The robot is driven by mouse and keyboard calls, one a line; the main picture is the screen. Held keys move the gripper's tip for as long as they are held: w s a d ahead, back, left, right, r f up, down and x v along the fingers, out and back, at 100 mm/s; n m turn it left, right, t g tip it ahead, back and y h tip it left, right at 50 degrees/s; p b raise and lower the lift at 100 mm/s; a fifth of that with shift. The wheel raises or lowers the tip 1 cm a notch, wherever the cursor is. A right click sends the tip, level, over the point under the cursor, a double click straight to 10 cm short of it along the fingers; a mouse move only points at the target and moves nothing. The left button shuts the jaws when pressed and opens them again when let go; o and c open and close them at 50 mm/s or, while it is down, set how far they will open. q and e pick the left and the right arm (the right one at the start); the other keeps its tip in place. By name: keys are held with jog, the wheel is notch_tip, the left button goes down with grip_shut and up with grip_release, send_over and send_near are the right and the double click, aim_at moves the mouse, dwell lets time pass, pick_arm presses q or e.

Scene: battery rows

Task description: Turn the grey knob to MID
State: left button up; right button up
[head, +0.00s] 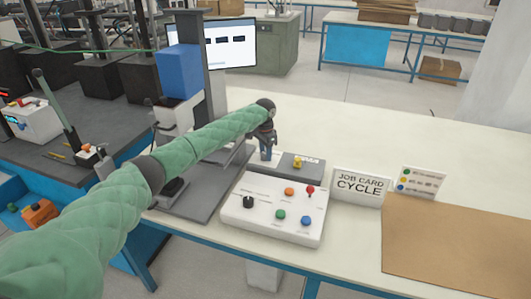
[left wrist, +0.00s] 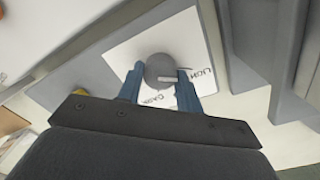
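The grey knob (left wrist: 159,70) shows in the left wrist view on a white label plate (left wrist: 125,52) with partly covered dark lettering; one word begins "LIGH". A pale pointer line on the knob runs toward the right of that picture. My left gripper (left wrist: 161,82) is open, with its blue fingers on either side of the knob. A small gap shows at the left finger; whether the right finger touches is unclear. In the head view, my left gripper (head: 266,154) points down over the left part of a grey box (head: 297,174) and hides the knob. My right gripper is out of view.
A white control panel (head: 237,222) with a black knob, coloured buttons and a red-topped lever stands in front. A yellow knob (head: 297,161) sits on the grey box. A grey stand (head: 208,110) rises left.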

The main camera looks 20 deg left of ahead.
pick_arm(q)
jog(key=c, duration=0.4)
